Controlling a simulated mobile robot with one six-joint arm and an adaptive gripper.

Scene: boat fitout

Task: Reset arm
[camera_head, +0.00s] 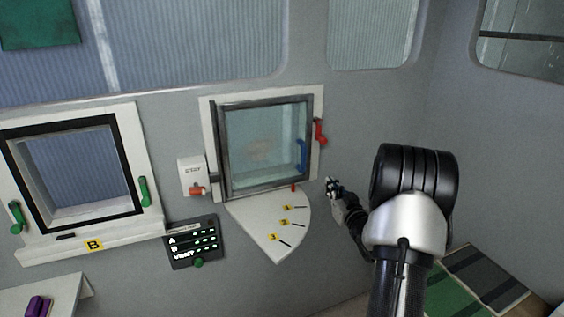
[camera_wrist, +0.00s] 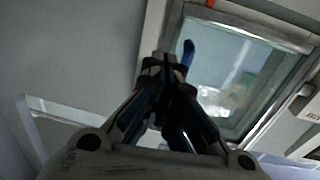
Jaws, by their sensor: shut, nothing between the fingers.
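My gripper (camera_head: 333,187) is at the right of the window with the blue handle in the head view, apart from the wall. In the wrist view my gripper (camera_wrist: 165,65) has its fingertips together with nothing between them. The framed window (camera_head: 262,145) appears closed, with a blue handle (camera_head: 301,156) on its right side. The blue handle also shows in the wrist view (camera_wrist: 187,52), just beyond the fingertips. A red handle (camera_head: 320,131) sits on the right of the white frame.
A white quarter-round plate (camera_head: 262,225) with numbered marks juts below the window. A white box (camera_head: 191,176) with an orange lever is left of it. A dark panel (camera_head: 194,242) is lower left. Window B (camera_head: 75,175) has green handles. A green and grey mat (camera_head: 480,285) lies lower right.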

